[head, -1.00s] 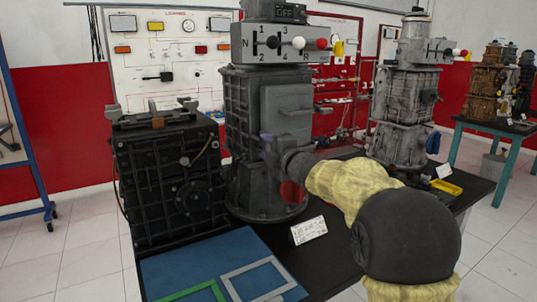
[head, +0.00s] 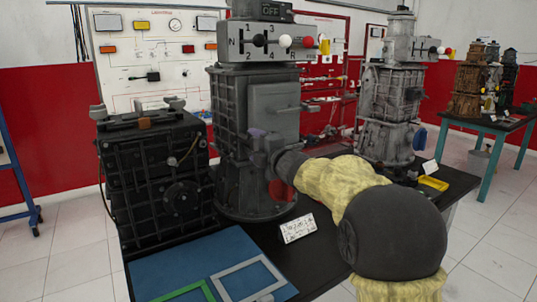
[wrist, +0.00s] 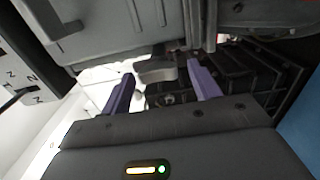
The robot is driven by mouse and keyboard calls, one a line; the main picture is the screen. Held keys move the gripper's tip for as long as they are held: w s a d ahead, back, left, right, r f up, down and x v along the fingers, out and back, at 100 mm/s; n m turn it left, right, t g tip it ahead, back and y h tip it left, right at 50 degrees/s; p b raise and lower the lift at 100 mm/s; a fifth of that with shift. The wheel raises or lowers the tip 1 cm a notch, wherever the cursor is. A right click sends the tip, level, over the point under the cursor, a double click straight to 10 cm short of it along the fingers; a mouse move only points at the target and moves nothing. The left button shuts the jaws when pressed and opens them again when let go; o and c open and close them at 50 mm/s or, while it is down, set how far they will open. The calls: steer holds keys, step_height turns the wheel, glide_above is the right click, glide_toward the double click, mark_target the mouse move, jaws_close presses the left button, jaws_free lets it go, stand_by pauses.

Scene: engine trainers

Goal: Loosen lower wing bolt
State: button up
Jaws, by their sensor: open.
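A black gearbox (head: 165,190) stands at the left of the bench, with two grey wing-shaped bolts on its top, a left one (head: 98,110) and a right one (head: 176,103). In the wrist view a light grey wing-shaped piece (wrist: 156,72) shows between my fingertips, near the black gearbox (wrist: 245,75). I cannot tell whether it touches a finger. My gripper (head: 263,140), with purple fingers, is in front of the tall grey gearbox (head: 230,120); it also shows in the wrist view (wrist: 160,74). It is open. My arm hides part of the bench.
The grey gearbox has a protruding lever (head: 298,108) above my gripper. A white label card (head: 297,228) stands on the bench. A blue mat (head: 190,277) with green and grey frames lies in front. Another grey gearbox (head: 390,105) stands behind right.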

steer(key=v, duration=1.7)
steer(key=shift+d, duration=0.2)
